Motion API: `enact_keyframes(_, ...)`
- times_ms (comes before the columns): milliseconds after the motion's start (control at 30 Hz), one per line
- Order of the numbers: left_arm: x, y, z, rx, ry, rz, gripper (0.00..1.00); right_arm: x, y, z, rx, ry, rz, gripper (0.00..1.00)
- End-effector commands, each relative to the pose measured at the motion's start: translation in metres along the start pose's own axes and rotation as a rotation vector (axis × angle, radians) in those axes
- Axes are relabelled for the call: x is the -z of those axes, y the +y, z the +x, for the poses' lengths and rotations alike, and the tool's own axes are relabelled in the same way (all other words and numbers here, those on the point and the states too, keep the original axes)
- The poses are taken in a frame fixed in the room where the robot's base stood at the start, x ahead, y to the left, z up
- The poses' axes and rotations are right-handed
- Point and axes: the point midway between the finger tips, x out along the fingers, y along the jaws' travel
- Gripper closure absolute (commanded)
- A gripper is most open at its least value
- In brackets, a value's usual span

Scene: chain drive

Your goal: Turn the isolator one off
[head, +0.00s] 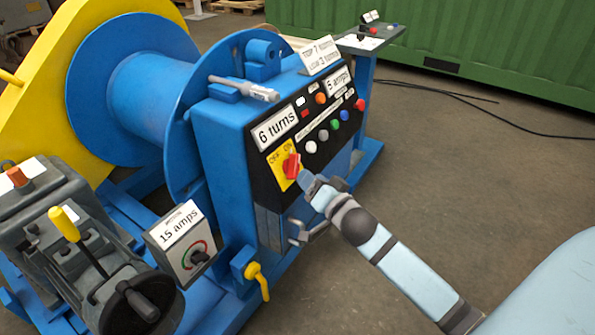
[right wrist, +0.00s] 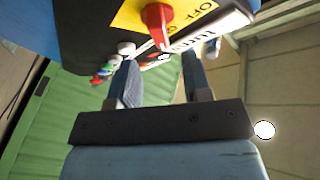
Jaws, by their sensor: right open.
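The isolator is a red rotary handle (head: 291,166) on a yellow plate (head: 276,158) marked ON and OFF, at the lower left of the black panel on the blue machine. My right gripper (head: 306,179) is just right of and below the handle in the head view. In the right wrist view, the red handle (right wrist: 157,22) and yellow plate (right wrist: 128,15) are at the top, beyond the fingertips. The right gripper (right wrist: 163,68) is open, with the handle ahead of the gap between its fingers. I cannot tell whether a finger touches it. My left gripper is not in view.
Coloured buttons (head: 335,124) sit right of the isolator on the panel. A grey box (head: 181,243) marked 15 amps and a yellow lever (head: 258,279) stand at lower left. A blue drum (head: 150,90) is behind. The floor (head: 480,170) at right is clear except for black cable.

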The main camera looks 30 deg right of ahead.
Motion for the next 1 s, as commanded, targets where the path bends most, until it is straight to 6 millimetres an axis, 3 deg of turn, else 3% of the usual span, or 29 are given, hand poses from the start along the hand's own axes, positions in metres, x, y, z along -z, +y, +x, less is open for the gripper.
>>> enact_keyframes(100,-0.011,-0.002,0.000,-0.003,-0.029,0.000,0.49,-0.001,0.001,0.025,0.003,0.002,-0.003,0.55)
enact_keyframes(300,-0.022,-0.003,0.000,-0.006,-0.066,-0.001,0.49,-0.001,0.001,0.051,0.001,0.000,-0.001,0.55)
enact_keyframes(767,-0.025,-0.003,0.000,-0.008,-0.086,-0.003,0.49,0.000,0.000,0.062,0.000,0.000,0.000,0.55)
enact_keyframes(933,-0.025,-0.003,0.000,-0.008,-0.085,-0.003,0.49,0.000,0.000,0.062,0.000,0.000,0.000,0.94)
enact_keyframes(1000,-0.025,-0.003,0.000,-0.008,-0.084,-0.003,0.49,0.000,0.000,0.062,0.000,0.000,0.000,1.00)
